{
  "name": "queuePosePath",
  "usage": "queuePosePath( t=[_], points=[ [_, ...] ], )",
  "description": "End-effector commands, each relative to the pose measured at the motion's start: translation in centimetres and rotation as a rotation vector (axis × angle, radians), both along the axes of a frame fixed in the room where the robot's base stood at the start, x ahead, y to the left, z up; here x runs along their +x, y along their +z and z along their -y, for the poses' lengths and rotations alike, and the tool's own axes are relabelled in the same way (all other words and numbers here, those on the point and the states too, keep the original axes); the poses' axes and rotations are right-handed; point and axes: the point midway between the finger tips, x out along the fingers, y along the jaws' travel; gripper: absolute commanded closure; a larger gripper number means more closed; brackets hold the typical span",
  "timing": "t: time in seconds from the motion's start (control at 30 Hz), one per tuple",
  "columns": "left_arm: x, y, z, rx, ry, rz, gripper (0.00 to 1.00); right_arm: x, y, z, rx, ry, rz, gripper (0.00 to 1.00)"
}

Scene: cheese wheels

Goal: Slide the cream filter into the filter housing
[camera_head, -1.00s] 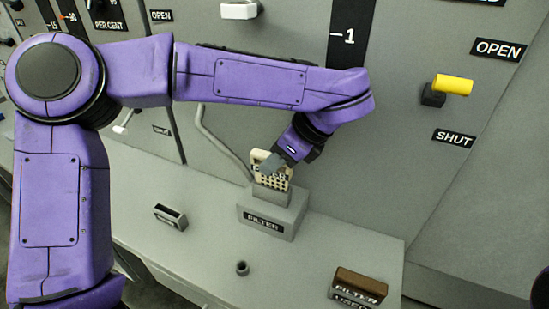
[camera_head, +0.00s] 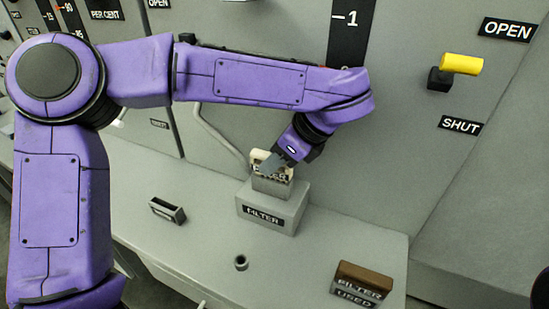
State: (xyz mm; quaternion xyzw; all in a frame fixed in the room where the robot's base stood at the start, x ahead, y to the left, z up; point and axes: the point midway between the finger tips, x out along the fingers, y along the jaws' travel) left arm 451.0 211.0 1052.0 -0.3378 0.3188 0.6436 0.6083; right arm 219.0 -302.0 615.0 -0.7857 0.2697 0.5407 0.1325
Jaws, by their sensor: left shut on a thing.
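The cream filter (camera_head: 259,156) is upright in the top of the grey filter housing (camera_head: 270,205), with only its upper part showing above the housing's rim. The housing stands on the grey ledge and has a black FILTER label on its front. My left gripper (camera_head: 273,164) is shut on the filter from the upper right, just above the housing's opening. The gripper's fingers hide part of the filter. My right gripper is not in view; a dark piece at the lower right edge is too little to tell.
A yellow-handled lever (camera_head: 460,64) is on the wall.

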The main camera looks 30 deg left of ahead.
Motion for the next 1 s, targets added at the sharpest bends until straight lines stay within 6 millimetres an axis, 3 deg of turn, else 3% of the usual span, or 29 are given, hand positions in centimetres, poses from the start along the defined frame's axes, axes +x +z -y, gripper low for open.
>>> queuePosePath(
  t=[0.4, 0.43, 0.5, 0.8, 1.0],
  points=[
    [0.0, -1.1, 0.0, 0.0, 0.0, 0.0, 1.0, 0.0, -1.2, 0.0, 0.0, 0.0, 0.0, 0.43],
    [0.0, -1.0, 0.0, 0.0, 0.0, 0.0, 0.63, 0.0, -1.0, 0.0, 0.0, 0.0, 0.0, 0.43],
    [0.0, -0.9, 0.0, 0.0, 0.0, 0.0, 0.43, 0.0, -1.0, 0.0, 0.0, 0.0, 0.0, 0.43],
    [0.0, -0.8, 0.1, 0.0, -0.001, 0.001, 0.43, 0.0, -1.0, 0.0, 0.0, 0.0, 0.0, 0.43],
    [0.2, 2.1, 2.1, 0.002, 0.001, 0.004, 0.43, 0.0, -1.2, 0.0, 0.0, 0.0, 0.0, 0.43]
  ],
)
